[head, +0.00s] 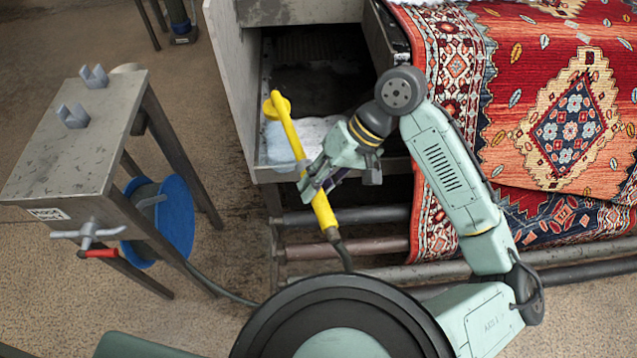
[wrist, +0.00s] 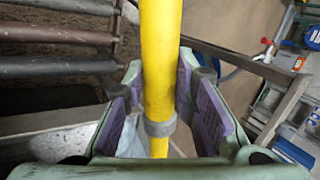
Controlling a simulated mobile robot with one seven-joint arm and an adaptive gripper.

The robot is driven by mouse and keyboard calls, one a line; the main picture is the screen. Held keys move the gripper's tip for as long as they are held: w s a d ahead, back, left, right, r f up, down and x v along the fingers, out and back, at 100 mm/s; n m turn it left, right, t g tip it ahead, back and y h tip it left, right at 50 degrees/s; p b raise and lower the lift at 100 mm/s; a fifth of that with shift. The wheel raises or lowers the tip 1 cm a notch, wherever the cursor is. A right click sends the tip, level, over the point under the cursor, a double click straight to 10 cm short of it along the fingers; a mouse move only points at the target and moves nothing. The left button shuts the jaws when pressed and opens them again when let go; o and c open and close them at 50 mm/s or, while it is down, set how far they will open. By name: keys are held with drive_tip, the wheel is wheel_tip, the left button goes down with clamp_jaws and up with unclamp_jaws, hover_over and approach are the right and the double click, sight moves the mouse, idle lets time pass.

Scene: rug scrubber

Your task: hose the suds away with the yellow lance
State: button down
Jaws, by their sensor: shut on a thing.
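The yellow lance (head: 290,130) is tilted, its round yellow head up and to the left and its lower end joined to a dark hose (head: 342,255). My gripper (head: 312,182) is shut on the lance around its middle. In the wrist view the lance (wrist: 161,60) passes between the purple pads of my gripper (wrist: 158,88), with a grey collar on it. White suds (head: 312,135) lie in the grey trough (head: 232,80), behind the lance. The patterned red rug (head: 510,130) hangs at the right; small white patches show near its far edge.
A grey stand (head: 45,170) with two empty cradles (head: 95,77) is at the left. Horizontal rollers (head: 350,215) run below the trough. Bare floor lies between stand and trough.

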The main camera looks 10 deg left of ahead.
drive_tip(key=shift+w+r, duration=0.1)
drive_tip(key=shift+w, duration=0.15)
drive_tip(key=w+a+p, duration=0.2)
drive_tip(key=w+a, duration=0.2)
drive_tip(key=w, duration=0.9)
drive_tip(key=shift+w, duration=0.3)
idle(1.8)
drive_tip(key=shift+w+a, duration=0.1)
drive_tip(key=shift+w, duration=0.05)
idle(0.9)
